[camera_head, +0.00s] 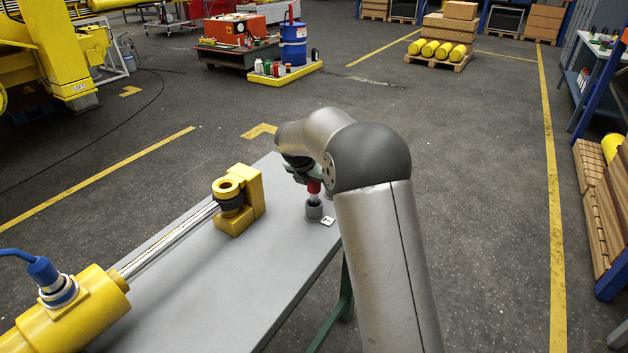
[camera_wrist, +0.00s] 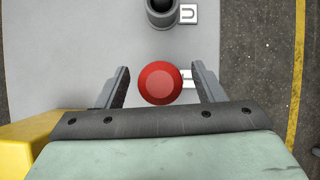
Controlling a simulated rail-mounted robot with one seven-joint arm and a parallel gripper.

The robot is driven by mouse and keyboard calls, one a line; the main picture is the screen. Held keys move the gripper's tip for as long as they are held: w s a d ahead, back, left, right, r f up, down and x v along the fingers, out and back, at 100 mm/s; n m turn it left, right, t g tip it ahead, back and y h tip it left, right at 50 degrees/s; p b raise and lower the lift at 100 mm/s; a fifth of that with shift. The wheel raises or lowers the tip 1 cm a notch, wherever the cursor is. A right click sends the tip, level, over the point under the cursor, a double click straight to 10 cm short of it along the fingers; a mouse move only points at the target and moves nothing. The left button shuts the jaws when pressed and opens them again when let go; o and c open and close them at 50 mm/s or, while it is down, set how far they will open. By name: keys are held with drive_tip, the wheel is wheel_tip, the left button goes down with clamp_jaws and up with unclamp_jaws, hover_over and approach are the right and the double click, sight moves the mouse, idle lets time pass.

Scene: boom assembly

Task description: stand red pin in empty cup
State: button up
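The red pin (camera_head: 313,187) has a red head and a pale shaft, and looks upright in a grey cup (camera_head: 314,211) near the table's right edge. In the wrist view the round red head (camera_wrist: 160,83) hides what is under it. My gripper (camera_wrist: 163,88) is open, with one finger on each side of the head and a visible gap on both sides. A dark, hollow grey cup (camera_wrist: 160,12) stands at the top of the wrist view and looks empty. In the head view my arm hides much of the gripper.
White marked cards (camera_wrist: 188,14) lie beside the cups. A yellow clevis block (camera_head: 240,200) with a chrome rod (camera_head: 168,240) and yellow cylinder (camera_head: 70,315) lies on the grey table (camera_head: 215,285), left of the cups. Bare tabletop lies between.

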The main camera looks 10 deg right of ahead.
drive_tip(key=v, duration=1.7)
drive_tip(key=shift+r, duration=0.2)
drive_tip(key=shift+s+a, duration=0.1)
